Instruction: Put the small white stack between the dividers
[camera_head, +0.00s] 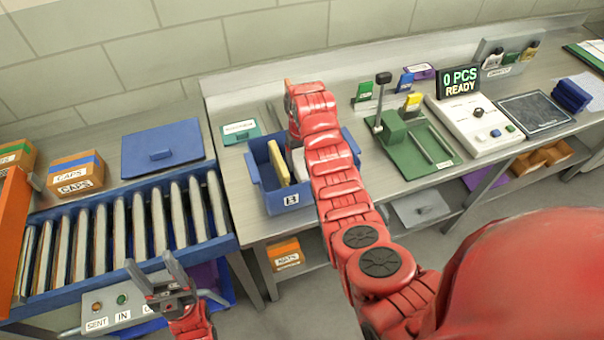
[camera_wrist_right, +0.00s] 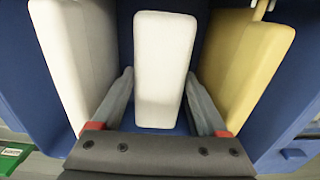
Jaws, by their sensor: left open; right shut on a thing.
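The small white stack (camera_wrist_right: 165,65) is between the fingers of my right gripper (camera_wrist_right: 158,108), which is shut on it. It is inside or just over the blue bin (camera_head: 286,198), between a white slab (camera_wrist_right: 78,55) on the left and a yellow slab (camera_wrist_right: 242,62) on the right, apart from both. I cannot tell whether it touches the bin floor. In the head view my right arm hides the right gripper and most of the bin's inside; the yellow slab (camera_head: 278,163) shows there. My left gripper (camera_head: 150,263) is open and empty by the roller conveyor.
A roller conveyor (camera_head: 140,222) with a blue lid (camera_head: 162,148) behind it stands left. On the bench are a teal labelled plate (camera_head: 241,131), a green fixture (camera_head: 415,145) and a counter reading "0 PCS READY" (camera_head: 460,83). An orange parts box (camera_head: 286,254) sits below.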

